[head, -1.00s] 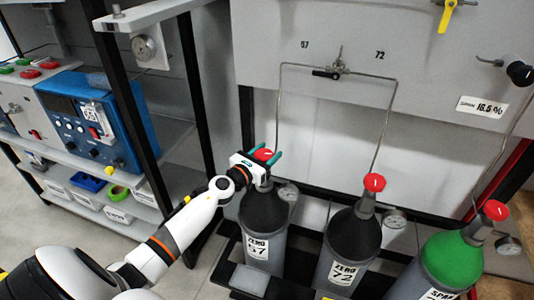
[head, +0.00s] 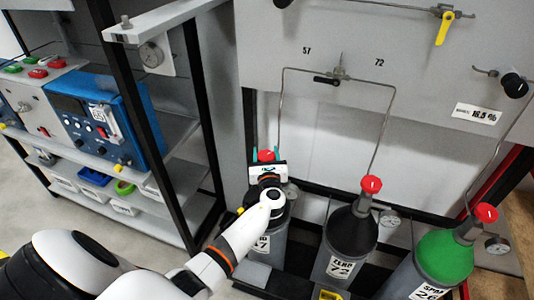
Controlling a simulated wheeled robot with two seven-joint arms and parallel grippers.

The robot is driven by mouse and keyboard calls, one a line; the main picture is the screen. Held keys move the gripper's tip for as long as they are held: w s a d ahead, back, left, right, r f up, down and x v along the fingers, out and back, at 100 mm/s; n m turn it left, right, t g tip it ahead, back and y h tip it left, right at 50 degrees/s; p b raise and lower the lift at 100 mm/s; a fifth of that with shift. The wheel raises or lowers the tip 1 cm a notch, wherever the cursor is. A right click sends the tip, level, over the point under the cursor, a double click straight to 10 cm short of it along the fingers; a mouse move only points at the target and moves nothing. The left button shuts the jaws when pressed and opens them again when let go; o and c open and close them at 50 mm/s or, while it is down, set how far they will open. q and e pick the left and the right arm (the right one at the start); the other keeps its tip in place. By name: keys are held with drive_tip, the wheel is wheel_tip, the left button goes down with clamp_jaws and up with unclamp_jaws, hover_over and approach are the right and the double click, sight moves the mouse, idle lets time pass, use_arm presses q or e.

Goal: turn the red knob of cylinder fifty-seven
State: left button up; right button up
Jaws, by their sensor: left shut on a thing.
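The red knob (head: 266,155) of cylinder fifty-seven shows between the teal fingers of my left gripper (head: 266,156). The gripper is shut on the knob, with its white body in front of the cylinder's neck. Cylinder fifty-seven (head: 266,222) is grey with a dark shoulder and stands at the left of the row. My left arm covers part of it and of its label. My right gripper is not in view.
Cylinder 72 (head: 351,232) with its own red knob (head: 371,185) stands to the right. A green-topped cylinder (head: 443,257) is further right. Thin pipes rise to the wall panel (head: 420,70). A shelf with a blue instrument (head: 105,120) is at left.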

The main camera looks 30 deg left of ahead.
use_arm(q)
drive_tip(key=n+g+y+b, duration=0.1)
drive_tip(key=n+g+y, duration=0.1)
drive_tip(key=n+g+y+b, duration=0.2)
drive_tip(key=g, duration=0.1)
drive_tip(key=shift+s+a+f+n+g, duration=0.1)
drive_tip(key=shift+s+f+n+g, duration=0.1)
drive_tip(key=shift+n+g, duration=0.1)
drive_tip(key=n+g+y+b, duration=0.1)
drive_tip(key=n+g+b, duration=0.1)
drive_tip(key=shift+s+a+g+y, duration=0.1)
drive_tip(key=shift+g+y, duration=0.3)
drive_tip(key=shift+s+r+n+g+y+b, duration=0.15)
drive_tip(key=shift+n+g+b, duration=0.3)
drive_tip(key=shift+g, duration=0.25)
drive_tip(key=shift+r+n+g+y+b, duration=0.15)
drive_tip(key=shift+n+g+b, duration=0.25)
drive_tip(key=shift+g, duration=0.3)
drive_tip(key=shift+f, duration=0.1)
drive_tip(key=o, duration=1)
drive_tip(key=shift+c, duration=0.2)
drive_tip(key=s+d+b, duration=0.1)
drive_tip(key=d+b, duration=0.1)
drive_tip(key=d, duration=0.9)
drive_tip(key=shift+s+d, duration=0.35)
drive_tip(key=shift+d, duration=0.05)
